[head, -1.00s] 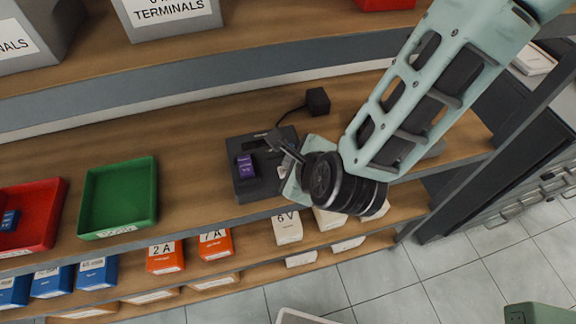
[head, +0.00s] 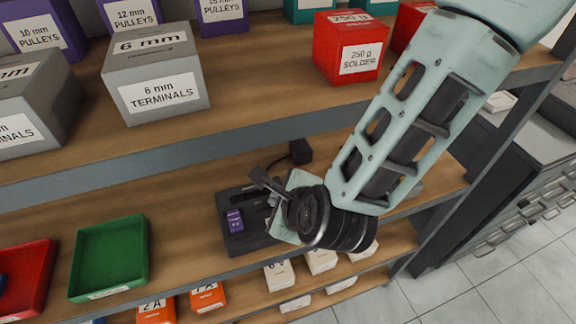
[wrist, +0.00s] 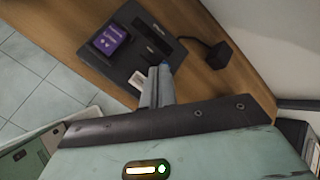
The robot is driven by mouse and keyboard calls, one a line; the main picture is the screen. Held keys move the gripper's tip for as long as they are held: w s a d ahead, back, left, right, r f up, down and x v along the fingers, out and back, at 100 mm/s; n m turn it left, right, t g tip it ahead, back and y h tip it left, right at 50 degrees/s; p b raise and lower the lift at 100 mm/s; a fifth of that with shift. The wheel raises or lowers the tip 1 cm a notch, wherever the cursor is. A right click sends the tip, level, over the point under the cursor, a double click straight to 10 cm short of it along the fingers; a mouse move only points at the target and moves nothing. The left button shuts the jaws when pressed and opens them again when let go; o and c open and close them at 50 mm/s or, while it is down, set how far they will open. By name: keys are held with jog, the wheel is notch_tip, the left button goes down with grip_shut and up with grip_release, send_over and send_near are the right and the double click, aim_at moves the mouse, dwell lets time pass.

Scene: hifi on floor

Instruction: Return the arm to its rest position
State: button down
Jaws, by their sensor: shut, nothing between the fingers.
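My gripper (head: 264,186) is in front of the middle shelf, over the black charger-like device there. In the wrist view my gripper (wrist: 158,84) has its fingers together with nothing between them. The black device (head: 236,240) holds a purple block in its left slot; it also shows in the wrist view (wrist: 126,62). The purple block (head: 234,219) is also in the wrist view (wrist: 110,38). My arm reaches in from the upper right and hides part of the device and shelf. I cannot tell whether the fingertips touch the device.
A green tray (head: 146,262) and a red tray (head: 40,262) sit left on the middle shelf (head: 185,200). A black adapter (head: 301,151) lies behind the device. Grey, purple and red boxes stand on the upper shelf. A shelf post and drawer cabinet are at right.

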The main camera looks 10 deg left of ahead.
jog(key=s+d+r+n+g+h+b, duration=0.2)
jog(key=s+d+n, duration=0.1)
jog(key=d+n, duration=0.5)
jog(key=s+d+r+n+g+h+b, duration=0.1)
jog(key=s+d+r+n+g+b, duration=0.1)
jog(key=s+d+n, duration=0.2)
jog(key=s+d+r+n+g+h+b, duration=0.2)
jog(key=s+d+n+b, duration=0.1)
jog(key=d+n, duration=0.8)
jog(key=n, duration=0.3)
jog(key=shift+s+d+r+g+h, duration=0.25)
jog(key=shift+s+d+g+h, duration=0.05)
jog(key=shift+d+g, duration=0.1)
